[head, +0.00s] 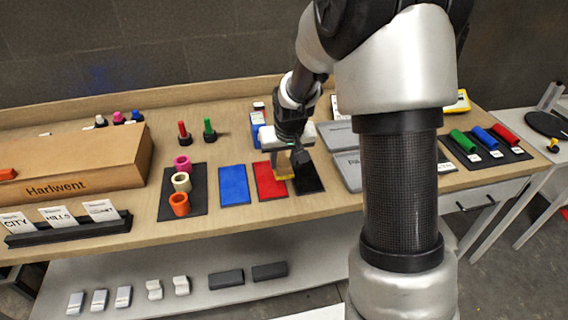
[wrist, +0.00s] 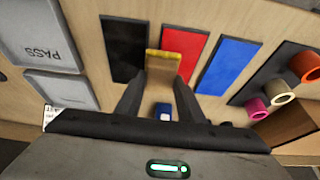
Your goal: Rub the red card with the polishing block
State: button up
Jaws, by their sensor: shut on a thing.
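The red card (head: 270,182) lies flat on the table between a blue card and a black card. It also shows in the wrist view (wrist: 190,45). My gripper (head: 283,166) is shut on the polishing block (head: 283,174), a small tan block with a yellow edge. In the wrist view the block (wrist: 163,62) sits between the two fingertips, over the red card's side nearest the black card. The block hides part of the red card. I cannot tell whether it touches the card.
The blue card (head: 233,186) and black card (head: 309,178) flank the red one. A dark mat with coloured rings (head: 181,204) lies left. Grey panels (head: 346,168) lie right. A red-topped and a green-topped peg (head: 209,128) stand behind. A cardboard box (head: 70,165) is far left.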

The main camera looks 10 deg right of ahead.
jog(key=shift+r+p, duration=0.8)
jog(key=shift+r, duration=0.9)
